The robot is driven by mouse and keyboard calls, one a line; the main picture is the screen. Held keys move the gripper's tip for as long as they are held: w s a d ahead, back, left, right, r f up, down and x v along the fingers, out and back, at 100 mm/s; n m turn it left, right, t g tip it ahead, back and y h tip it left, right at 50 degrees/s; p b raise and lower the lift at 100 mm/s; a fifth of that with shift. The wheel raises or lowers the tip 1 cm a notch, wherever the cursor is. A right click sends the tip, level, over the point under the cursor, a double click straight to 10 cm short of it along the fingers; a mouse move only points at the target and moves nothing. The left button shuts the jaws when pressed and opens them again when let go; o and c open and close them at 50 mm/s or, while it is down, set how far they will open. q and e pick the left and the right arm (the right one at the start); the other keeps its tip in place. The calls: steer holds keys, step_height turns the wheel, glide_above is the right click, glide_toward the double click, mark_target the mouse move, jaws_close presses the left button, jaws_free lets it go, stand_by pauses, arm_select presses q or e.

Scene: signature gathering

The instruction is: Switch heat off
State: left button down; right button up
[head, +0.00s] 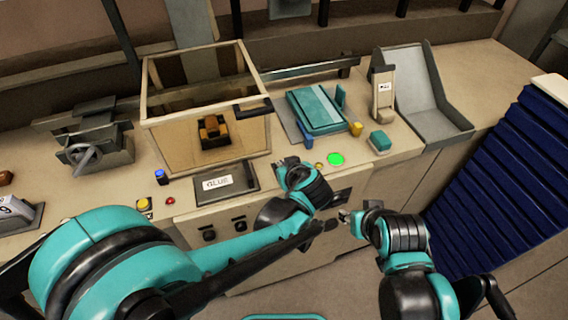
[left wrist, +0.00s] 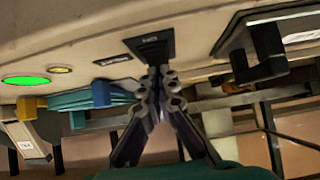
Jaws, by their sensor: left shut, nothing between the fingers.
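My left gripper (head: 287,164) is at the bench top's front edge, between the GLUE plate and the green light. In the left wrist view its fingers (left wrist: 157,76) are shut and empty. Their tips overlap the lower edge of a black labelled plate (left wrist: 150,44); I cannot tell whether they touch it. The plate's small lettering is not readable, so I cannot confirm it is the heat switch. The round green light (head: 336,159) is lit and also shows in the left wrist view (left wrist: 26,80). My right gripper (head: 344,215) hangs before the bench front, its finger state unclear.
A GLUE plate (head: 216,184) lies left of my left gripper, below a clear-sided box (head: 170,138). A teal book-like block (head: 320,108) lies behind. Black knobs (head: 208,234) sit on the bench front. A blue ribbed surface (head: 520,165) is at the right.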

arm_select(q)
steer(key=shift+f, duration=0.1)
steer(key=shift+w+f, duration=0.15)
steer(key=shift+f, duration=0.15)
steer(key=shift+a, duration=0.1)
stand_by(0.3)
steer(key=shift+w+a+r, duration=0.15)
steer(key=shift+w+a, duration=0.05)
steer(key=shift+w, duration=0.5)
steer(key=shift+r, duration=0.1)
